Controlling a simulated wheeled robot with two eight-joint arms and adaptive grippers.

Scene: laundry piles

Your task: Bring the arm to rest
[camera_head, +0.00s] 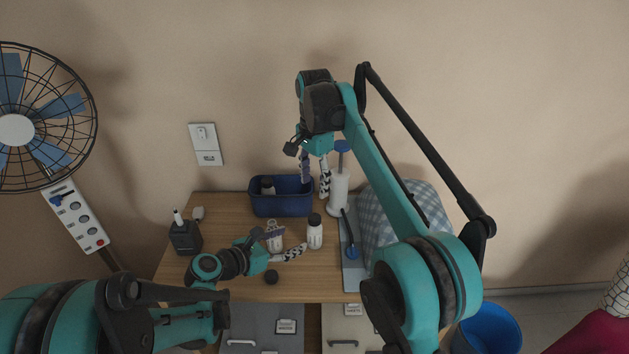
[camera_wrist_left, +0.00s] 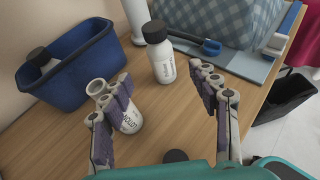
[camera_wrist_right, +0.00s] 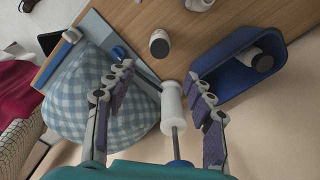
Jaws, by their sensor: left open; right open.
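My left gripper (camera_head: 292,241) is open low over the wooden table. In the left wrist view its fingers (camera_wrist_left: 160,80) are spread, and the left finger overlaps an uncapped white bottle (camera_wrist_left: 128,117); I cannot tell whether they touch. This bottle (camera_head: 274,240) stands upright. A white bottle with a black cap (camera_wrist_left: 160,55) stands beyond the fingertips; it also shows in the head view (camera_head: 315,235). My right gripper (camera_head: 315,187) is open and raised near the blue bin. In the right wrist view nothing is held between its fingers (camera_wrist_right: 158,80); a white roller (camera_wrist_right: 172,104) shows beyond them.
The blue bin (camera_head: 282,205) at the table's back holds a dark-capped bottle (camera_wrist_right: 262,60). A loose black cap (camera_head: 271,277) lies near the front. Checked cloth (camera_head: 432,208) covers the right side. A dark container (camera_head: 185,238) stands left. A fan (camera_head: 50,120) is far left.

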